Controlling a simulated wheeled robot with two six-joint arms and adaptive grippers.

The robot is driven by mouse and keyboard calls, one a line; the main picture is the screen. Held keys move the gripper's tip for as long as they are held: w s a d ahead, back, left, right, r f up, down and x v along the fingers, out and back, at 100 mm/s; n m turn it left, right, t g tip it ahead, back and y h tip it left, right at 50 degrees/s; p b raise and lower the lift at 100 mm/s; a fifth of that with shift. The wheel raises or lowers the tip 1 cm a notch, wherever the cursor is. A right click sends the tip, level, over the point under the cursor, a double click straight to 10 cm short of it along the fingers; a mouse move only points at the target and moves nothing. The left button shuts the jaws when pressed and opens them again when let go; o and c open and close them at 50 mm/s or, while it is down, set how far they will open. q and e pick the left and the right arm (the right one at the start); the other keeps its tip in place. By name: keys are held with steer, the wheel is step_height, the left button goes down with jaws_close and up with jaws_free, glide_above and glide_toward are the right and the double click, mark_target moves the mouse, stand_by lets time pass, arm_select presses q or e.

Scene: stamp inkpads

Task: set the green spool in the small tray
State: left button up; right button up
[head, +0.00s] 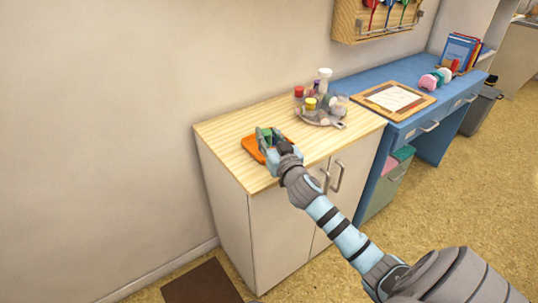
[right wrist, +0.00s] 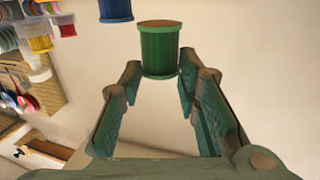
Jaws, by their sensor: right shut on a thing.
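The green spool (head: 267,133) is held between the fingertips of my right gripper (head: 270,140), over the small orange tray. It also shows in the right wrist view (right wrist: 159,52), with a finger on each side of it. The orange tray (head: 250,147) lies on the wooden top of the cabinet near its left end, partly hidden by my right gripper. Whether the spool touches the tray, I cannot tell. My left gripper is not in view.
A round tray (head: 318,121) with several bottles and jars stands to the right on the cabinet top (head: 232,123). A blue desk (head: 375,80) with a framed sheet (head: 395,98) adjoins it. The left and front of the cabinet top are clear.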

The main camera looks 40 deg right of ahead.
step_height(320, 180, down, 4)
steer(key=shift+f+b, duration=0.1)
steer(key=shift+b, duration=0.85)
steer(key=o, duration=0.9)
steer(key=shift+o, duration=0.2)
